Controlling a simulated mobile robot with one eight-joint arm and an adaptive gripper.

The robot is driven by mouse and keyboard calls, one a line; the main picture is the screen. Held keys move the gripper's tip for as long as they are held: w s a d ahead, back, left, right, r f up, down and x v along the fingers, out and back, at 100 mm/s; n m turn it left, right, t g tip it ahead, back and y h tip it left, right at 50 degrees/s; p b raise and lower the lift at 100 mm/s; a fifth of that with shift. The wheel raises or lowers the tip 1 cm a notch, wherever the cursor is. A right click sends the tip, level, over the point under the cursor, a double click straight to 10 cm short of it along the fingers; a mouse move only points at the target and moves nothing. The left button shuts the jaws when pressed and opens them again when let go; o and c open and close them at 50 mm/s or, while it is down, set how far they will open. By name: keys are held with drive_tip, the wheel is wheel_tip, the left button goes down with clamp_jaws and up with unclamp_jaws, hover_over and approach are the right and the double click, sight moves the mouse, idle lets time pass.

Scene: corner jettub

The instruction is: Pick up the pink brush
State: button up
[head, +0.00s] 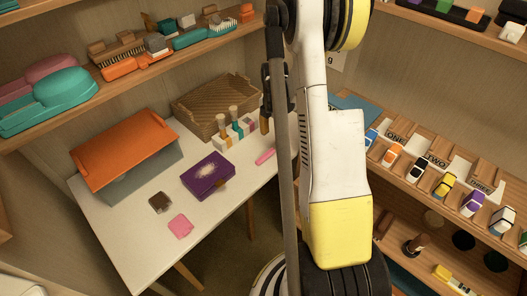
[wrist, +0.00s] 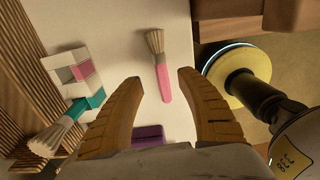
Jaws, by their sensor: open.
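The pink brush (wrist: 164,82) lies on the white table top (wrist: 122,30), with its pale bristles toward the top of the wrist view and its pink handle toward my gripper. In the head view the pink handle (head: 265,156) shows near the table's right side, beside my arm. My gripper (wrist: 162,80) is open and empty, its two brown fingers on either side of the handle's line in the picture. I cannot tell how high the fingers are above the brush.
A white holder (wrist: 62,68) and a teal-handled brush (wrist: 62,130) are left of my gripper. A purple box (head: 208,176), woven basket (head: 205,108), orange-lidded box (head: 135,152) and pink sponge (head: 180,226) occupy the table. Shelves line both walls.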

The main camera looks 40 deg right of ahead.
sight(272, 149)
wheel_tip(272, 149, down, 8)
drive_tip(key=b, duration=0.4)
drive_tip(key=shift+f, duration=0.25)
drive_tip(key=shift+r, duration=0.1)
drive_tip(key=shift+c, duration=0.2)
clamp_jaws()
